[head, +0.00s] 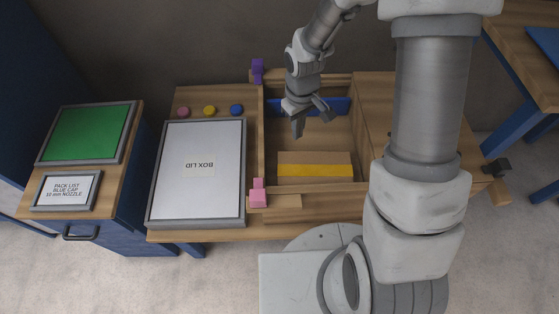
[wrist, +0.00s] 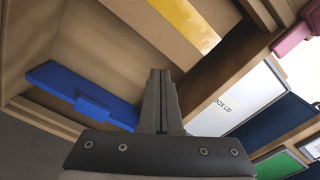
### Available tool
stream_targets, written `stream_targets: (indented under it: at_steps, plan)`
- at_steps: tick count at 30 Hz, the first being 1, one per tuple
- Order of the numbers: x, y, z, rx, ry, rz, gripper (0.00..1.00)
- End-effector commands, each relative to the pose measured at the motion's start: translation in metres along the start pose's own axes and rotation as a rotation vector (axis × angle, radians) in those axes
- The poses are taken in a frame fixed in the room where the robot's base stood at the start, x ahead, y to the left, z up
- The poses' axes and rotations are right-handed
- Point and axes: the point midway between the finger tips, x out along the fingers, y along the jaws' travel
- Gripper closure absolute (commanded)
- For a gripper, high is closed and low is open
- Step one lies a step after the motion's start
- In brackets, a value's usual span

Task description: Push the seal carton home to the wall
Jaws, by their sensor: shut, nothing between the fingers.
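The carton, which I take to be the seal carton (head: 308,157), is tan cardboard with a yellow side. It lies inside an open wooden box (head: 262,150), near the front wall; I cannot tell whether it touches that wall. It also shows at the top of the wrist view (wrist: 170,25). My gripper (head: 297,130) is shut and empty, pointing down over the box's left half, behind the carton and apart from it. In the wrist view the closed fingers (wrist: 160,74) stand over bare box floor. A blue piece (head: 338,106) lies along the box's back wall.
A grey-framed panel marked BOX LID (head: 196,190) lies left of the box. A pink clamp-like block (head: 258,192) and a purple one (head: 257,70) sit at the box's left corners. The box floor between gripper and carton is clear.

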Motion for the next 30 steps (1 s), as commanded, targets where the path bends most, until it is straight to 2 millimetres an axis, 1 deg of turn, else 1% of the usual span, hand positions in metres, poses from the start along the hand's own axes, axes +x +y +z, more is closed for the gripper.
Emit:
stream_targets:
  at_steps: [1, 3, 6, 10, 14, 17, 24, 27, 30]
  plan:
    - [0.002, -0.019, 0.000, -0.155, 0.001, 0.000, 1.00]
    - [0.003, -0.040, 0.003, -0.360, 0.001, 0.001, 1.00]
    - [0.003, -0.064, 0.007, -0.602, 0.000, 0.003, 1.00]
    - [0.003, -0.083, 0.011, -0.803, 0.001, 0.005, 1.00]
    - [0.006, -0.090, 0.013, -0.879, 0.001, 0.006, 1.00]
    - [0.018, -0.090, 0.013, -0.885, -0.001, 0.004, 1.00]
    - [0.063, -0.090, 0.013, -0.881, -0.003, 0.004, 1.00]
    - [0.079, -0.090, 0.013, -0.881, -0.001, 0.004, 1.00]
    - [0.092, -0.089, 0.012, -0.879, 0.000, 0.005, 1.00]
